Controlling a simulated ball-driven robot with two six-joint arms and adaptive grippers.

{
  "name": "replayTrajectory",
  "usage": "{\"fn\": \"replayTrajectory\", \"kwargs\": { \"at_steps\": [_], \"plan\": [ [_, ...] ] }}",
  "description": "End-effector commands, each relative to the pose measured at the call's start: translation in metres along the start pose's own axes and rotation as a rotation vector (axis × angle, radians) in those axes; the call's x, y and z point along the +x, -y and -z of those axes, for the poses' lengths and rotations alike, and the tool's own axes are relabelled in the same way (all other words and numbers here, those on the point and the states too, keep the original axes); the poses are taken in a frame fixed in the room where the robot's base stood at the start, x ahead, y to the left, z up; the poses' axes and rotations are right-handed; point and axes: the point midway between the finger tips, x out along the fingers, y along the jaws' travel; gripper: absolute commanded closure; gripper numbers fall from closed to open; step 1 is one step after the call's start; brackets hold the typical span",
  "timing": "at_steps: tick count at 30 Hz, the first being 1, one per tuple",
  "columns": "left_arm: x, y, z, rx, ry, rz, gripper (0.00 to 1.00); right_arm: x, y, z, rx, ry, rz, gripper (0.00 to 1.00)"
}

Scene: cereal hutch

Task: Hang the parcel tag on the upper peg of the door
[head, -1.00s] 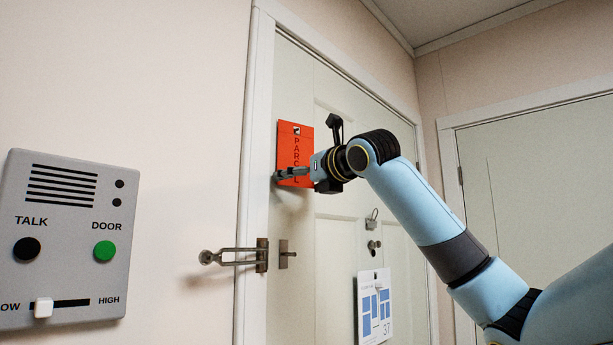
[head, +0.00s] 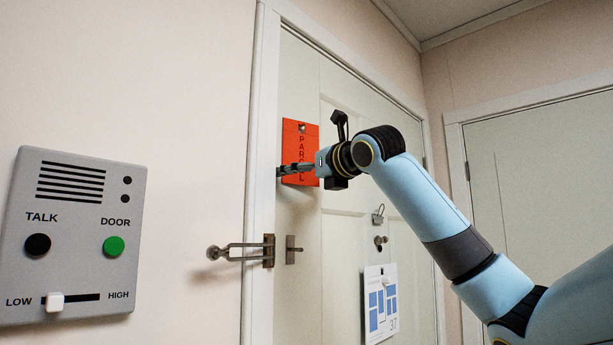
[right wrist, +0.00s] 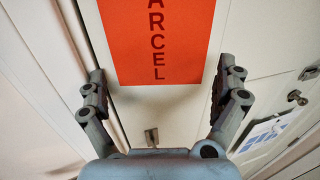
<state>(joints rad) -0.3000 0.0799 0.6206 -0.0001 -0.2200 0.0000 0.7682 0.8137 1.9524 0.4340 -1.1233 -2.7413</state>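The orange-red parcel tag (head: 300,137) hangs flat against the upper part of the door (head: 297,210). A small metal peg (head: 302,128) shows at its top edge, at the hole. My right gripper (head: 287,171) is in front of the tag's lower part. In the right wrist view the right gripper (right wrist: 163,72) has its fingers spread wide, one on each side of the tag (right wrist: 158,40); neither visibly touches it. The tag's top is out of that view. My left gripper is not in view.
A door guard (head: 240,252) sticks out from the frame below the tag. A white-and-blue sheet (head: 380,305) hangs lower on the door, under a hook (head: 378,214) and a lock (head: 380,242). An intercom panel (head: 75,230) is on the left wall.

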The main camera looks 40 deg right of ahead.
Motion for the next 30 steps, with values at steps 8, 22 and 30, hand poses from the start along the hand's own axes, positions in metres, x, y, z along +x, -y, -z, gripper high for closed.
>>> {"fn": "replayTrajectory", "kwargs": {
  "at_steps": [8,22,30],
  "plan": [
    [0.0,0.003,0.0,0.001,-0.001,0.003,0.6,-0.003,0.001,0.0,-0.001,0.001,0.001,0.0],
    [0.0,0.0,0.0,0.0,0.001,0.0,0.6,-0.062,0.003,0.0,-0.007,0.002,0.007,0.0],
    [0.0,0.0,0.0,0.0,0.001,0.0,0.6,-0.074,0.001,0.0,-0.001,0.0,0.0,0.0]
  ]
}}
